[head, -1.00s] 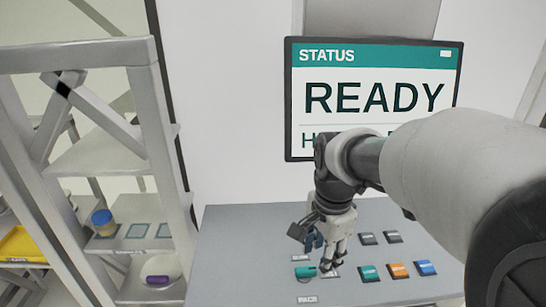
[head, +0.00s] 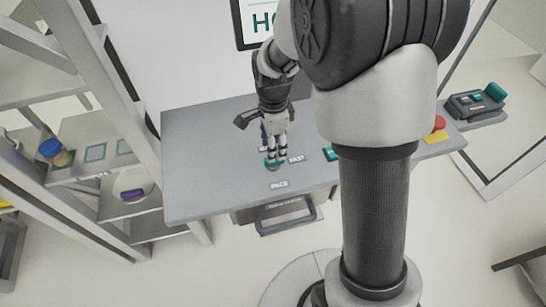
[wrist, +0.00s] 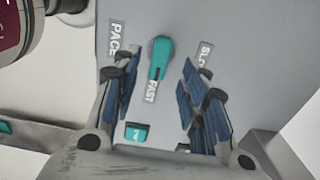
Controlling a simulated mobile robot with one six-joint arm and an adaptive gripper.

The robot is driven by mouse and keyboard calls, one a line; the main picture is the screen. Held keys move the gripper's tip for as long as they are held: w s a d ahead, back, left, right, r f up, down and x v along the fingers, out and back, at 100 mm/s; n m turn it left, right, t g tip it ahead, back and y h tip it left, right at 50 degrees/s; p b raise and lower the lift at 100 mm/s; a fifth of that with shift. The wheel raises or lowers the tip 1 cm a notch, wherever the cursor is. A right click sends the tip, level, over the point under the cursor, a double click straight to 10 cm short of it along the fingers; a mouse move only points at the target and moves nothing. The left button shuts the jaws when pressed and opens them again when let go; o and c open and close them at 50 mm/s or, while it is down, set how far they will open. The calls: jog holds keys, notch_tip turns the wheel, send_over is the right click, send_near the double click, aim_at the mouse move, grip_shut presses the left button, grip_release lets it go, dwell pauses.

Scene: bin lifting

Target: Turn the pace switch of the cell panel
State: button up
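The pace switch (wrist: 160,58) is a teal knob on the grey cell panel (wrist: 245,75). In the wrist view its narrow end points to the FAST label (wrist: 151,91); the PACE label (wrist: 115,39) and a partly hidden SLOW label (wrist: 205,55) lie at either side. My gripper (wrist: 159,80) is open, with its blue-padded fingers apart and the knob showing between them. I cannot tell whether a finger touches it. In the head view my gripper (head: 275,153) points down at the switch (head: 272,163), near the panel's front, above the PACE label (head: 280,184).
A drawer handle (head: 289,219) juts from the panel's front. A red stop button (head: 437,124) and a pendant (head: 475,101) are at the right. A shelf rack (head: 105,140) with a blue-lidded jar (head: 55,152) stands left. A teal button (wrist: 137,133) is near my fingers.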

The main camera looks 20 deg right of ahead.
notch_tip(320, 180, down, 5)
jog(key=shift+f+b, duration=0.15)
jog(key=shift+b, duration=0.25)
jog(key=shift+c, duration=0.5)
grip_shut()
